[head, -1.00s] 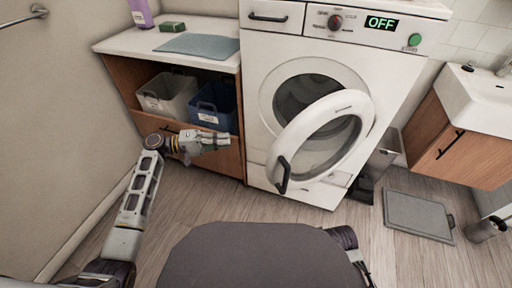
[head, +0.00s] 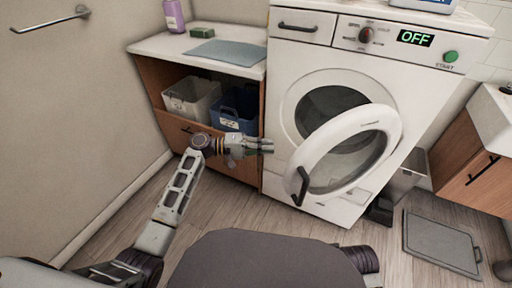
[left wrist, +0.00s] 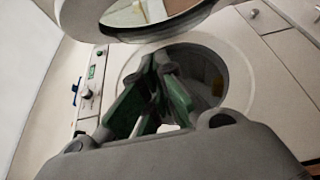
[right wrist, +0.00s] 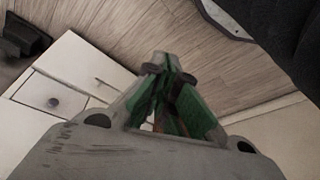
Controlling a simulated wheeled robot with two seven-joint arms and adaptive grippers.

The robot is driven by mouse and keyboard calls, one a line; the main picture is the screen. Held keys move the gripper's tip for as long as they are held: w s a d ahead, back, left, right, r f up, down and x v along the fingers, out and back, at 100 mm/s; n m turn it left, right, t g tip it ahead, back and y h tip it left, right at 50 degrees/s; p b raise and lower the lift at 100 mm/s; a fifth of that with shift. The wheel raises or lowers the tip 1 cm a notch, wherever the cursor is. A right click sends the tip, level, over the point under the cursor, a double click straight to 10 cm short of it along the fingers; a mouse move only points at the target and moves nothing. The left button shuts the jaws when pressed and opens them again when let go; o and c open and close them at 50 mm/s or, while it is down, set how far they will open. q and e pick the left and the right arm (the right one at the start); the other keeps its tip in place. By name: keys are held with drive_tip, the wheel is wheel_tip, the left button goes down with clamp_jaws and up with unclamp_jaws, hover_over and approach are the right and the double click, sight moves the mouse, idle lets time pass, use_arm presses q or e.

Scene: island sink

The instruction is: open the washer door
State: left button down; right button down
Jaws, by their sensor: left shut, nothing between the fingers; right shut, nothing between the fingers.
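The white washer (head: 290,110) stands right of centre in the head view, its display reading OFF. Its round door (head: 389,123) stands ajar, swung out to the right, with a dark handle (head: 302,187) at its lower left. The dark drum opening (head: 328,105) shows behind it. My left gripper (head: 270,146) is shut and empty, left of the door and in front of the washer's left edge. In the left wrist view the left fingers (left wrist: 160,100) point toward the washer opening, with the door ring (left wrist: 150,32) above. My right gripper (right wrist: 166,85) is shut and empty, over the floor.
A counter (head: 150,45) with a purple bottle (head: 174,16) and a blue-grey mat (head: 229,50) stands left of the washer. Bins (head: 193,99) sit in its open shelf. A grey scale-like plate (head: 440,242) lies on the floor at right. A wooden sink cabinet (head: 465,165) is at right.

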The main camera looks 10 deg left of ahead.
use_arm(q)
drive_tip(key=shift+s+d, duration=1.65)
drive_tip(key=shift+s, duration=0.1)
drive_tip(key=shift+s, duration=0.1)
